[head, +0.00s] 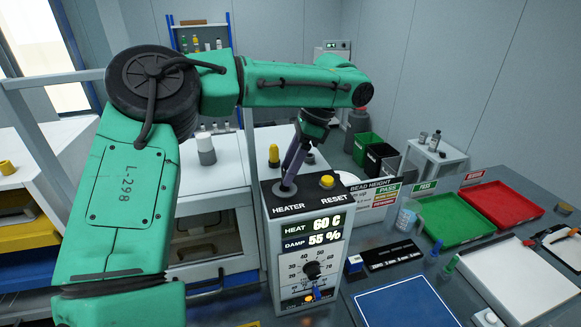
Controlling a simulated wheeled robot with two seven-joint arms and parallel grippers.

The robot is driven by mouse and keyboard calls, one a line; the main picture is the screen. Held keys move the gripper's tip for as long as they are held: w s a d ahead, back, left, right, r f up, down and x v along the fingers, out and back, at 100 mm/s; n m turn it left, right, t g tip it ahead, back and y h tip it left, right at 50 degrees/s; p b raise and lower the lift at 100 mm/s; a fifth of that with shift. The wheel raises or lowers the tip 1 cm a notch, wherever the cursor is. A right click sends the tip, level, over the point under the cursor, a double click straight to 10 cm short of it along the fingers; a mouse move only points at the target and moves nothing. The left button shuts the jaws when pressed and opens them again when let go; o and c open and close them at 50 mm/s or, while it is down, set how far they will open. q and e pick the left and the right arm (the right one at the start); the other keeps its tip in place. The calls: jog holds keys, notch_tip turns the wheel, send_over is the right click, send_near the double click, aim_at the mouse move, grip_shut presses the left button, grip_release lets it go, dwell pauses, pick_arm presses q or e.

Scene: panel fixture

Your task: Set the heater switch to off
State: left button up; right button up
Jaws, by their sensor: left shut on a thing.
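The control box (337,255) stands upright on the bench, its front reading HEAT 60 C and DAMP 55 %. The heater switch (285,189) is on its top at the left, behind the HEATER label; my gripper hides most of it, so I cannot read its position. My left gripper (291,172) reaches down from above and is shut on the heater switch. My right gripper is not in view.
A yellow reset button (326,181) sits to the right on the box top. A dial (312,269) and a small blue switch (316,293) are on the front. A green tray (455,222) and a red tray (499,204) lie to the right.

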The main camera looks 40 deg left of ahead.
pick_arm(q)
jog(key=shift+f+n+g+h, duration=0.1)
jog(key=shift+n+g+h, duration=0.2)
jog(key=shift+n, duration=0.6)
jog(key=shift+a, duration=0.1)
jog(key=o, duration=1.1)
jog(key=shift+o, duration=1.4)
jog(key=shift+a, duration=0.1)
